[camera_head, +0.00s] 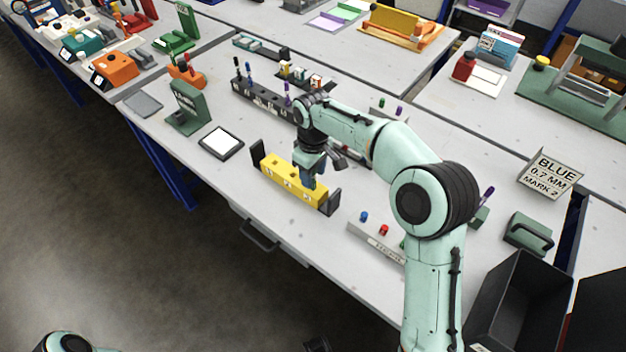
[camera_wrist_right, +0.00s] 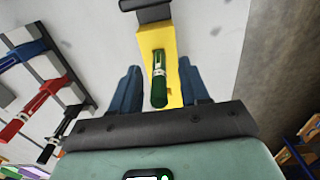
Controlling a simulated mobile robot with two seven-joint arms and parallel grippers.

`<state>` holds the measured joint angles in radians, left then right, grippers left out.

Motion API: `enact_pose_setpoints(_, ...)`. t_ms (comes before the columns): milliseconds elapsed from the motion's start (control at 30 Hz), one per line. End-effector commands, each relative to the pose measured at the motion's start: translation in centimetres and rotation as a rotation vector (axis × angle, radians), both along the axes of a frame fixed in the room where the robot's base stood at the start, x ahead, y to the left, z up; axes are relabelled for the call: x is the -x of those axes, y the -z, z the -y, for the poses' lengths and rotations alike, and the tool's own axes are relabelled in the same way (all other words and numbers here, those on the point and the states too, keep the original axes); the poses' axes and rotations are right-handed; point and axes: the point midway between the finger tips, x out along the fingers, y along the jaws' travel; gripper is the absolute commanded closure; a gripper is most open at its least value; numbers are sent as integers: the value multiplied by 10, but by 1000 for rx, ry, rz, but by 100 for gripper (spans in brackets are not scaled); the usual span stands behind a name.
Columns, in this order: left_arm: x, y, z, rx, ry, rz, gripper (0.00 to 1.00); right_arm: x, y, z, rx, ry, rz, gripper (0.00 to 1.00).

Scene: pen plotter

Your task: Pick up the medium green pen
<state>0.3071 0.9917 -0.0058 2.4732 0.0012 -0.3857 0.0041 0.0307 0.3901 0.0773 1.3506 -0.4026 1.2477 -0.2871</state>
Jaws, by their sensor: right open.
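My right gripper (camera_head: 310,184) is open above the yellow block (camera_head: 272,172), pointing down. In the right wrist view, a green pen (camera_wrist_right: 159,82) with a pale band shows at the yellow block (camera_wrist_right: 170,42), between the two blue fingers of my gripper (camera_wrist_right: 158,82), with a gap on both sides. In the head view the gripper hides this pen. I cannot read a size on either green pen.
A black rack (camera_head: 250,93) with several upright pens stands behind the yellow block. A tablet with a white screen (camera_head: 221,142) lies to the left. A pale labelled rack (camera_head: 375,243) with coloured caps is nearer. A sign (camera_head: 550,174) reads BLUE 0.7 MM MARK 2.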

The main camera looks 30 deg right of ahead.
Motion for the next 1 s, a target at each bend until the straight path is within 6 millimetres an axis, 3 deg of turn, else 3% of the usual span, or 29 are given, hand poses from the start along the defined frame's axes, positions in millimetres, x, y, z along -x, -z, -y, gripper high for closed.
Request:
enact_pose_setpoints(167, 1, 4, 0, 0, 0, -1, 57, 0, 24, 0, 0, 0, -2, 55)
enact_pose_setpoints(433, 1, 4, 0, 0, 0, -1, 57, -1, 26, 0, 0, 0, 1, 55)
enact_pose_setpoints(467, 1, 4, 0, 0, 0, -1, 57, -1, 26, 0, 0, 0, 1, 58)
enact_pose_setpoints(600, 1, 4, 0, 0, 0, -1, 57, 0, 26, 0, 0, 0, 0, 100)
enact_pose_setpoints(1000, 1, 3, 0, 0, 0, 0, 57, -1, 23, 0, 0, 0, 1, 100)
